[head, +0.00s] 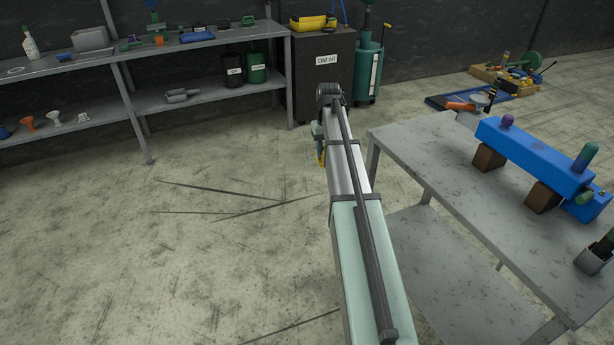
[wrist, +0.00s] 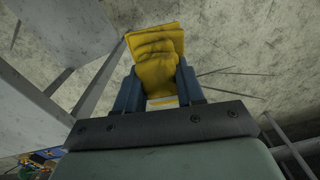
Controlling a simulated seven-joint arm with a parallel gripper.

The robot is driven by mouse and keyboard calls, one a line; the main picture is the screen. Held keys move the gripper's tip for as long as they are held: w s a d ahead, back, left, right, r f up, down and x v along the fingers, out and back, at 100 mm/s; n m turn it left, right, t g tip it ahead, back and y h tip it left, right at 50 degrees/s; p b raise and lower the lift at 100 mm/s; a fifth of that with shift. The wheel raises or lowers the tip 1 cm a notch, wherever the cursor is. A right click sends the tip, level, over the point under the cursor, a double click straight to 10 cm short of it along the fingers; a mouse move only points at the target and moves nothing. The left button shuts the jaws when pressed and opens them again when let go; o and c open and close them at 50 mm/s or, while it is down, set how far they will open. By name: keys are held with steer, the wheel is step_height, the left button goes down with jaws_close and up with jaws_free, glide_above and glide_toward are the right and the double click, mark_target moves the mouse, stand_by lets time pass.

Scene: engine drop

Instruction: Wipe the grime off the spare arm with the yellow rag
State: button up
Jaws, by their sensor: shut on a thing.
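My gripper (wrist: 159,82) is shut on the yellow rag (wrist: 155,50), which is bunched between its two blue fingers in the wrist view. In the head view the gripper is mostly hidden behind my arm, and only a sliver of yellow shows beside it. The gripper is over the floor, left of the grey table and apart from it. The blue spare arm (head: 532,153) lies across brown blocks on the table, with a purple knob and green parts on it. I cannot make out grime on it at this size.
The grey table (head: 440,165) has a lower shelf and stands at right. A dark clamp-like thing (head: 598,255) is at its right edge. Shelving (head: 205,97), an "Old oil" cabinet (head: 320,85) and a green cylinder (head: 367,70) stand at the back. The left floor is clear.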

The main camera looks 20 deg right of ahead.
steer(key=w+d+r+m, duration=0.1)
steer(key=w+d+r, duration=0.3)
steer(key=d, duration=0.5)
steer(key=w+d+r+m, duration=0.1)
steer(key=d+r, duration=0.5)
steer(key=d, duration=0.3)
steer(key=s+d+r+m, duration=0.15)
steer(key=d+r, duration=0.25)
steer(key=d, duration=0.5)
steer(key=s+d+r, duration=0.3)
steer(key=d+r, duration=0.1)
steer(key=d, duration=0.5)
steer(key=s+d+r+m, duration=0.1)
steer(key=s+d+r, duration=0.2)
steer(key=s+d, duration=0.8)
steer(key=s+d+r+m, duration=0.1)
steer(key=s+d, duration=0.2)
steer(key=s, duration=1)
steer(key=s+d+m, duration=0.1)
steer(key=s+d, duration=0.2)
steer(key=s, duration=0.9)
steer(key=shift+s+d+f, duration=0.1)
steer(key=shift+f, duration=3)
steer(key=shift+s+f, duration=0.5)
steer(key=shift+c, duration=0.3)
steer(key=shift+s+f, duration=0.1)
steer(key=shift+s, duration=1.4)
steer(key=shift+w+d, duration=0.1)
steer(key=shift+w, duration=1.95)
step_height(320, 180, up, 8)
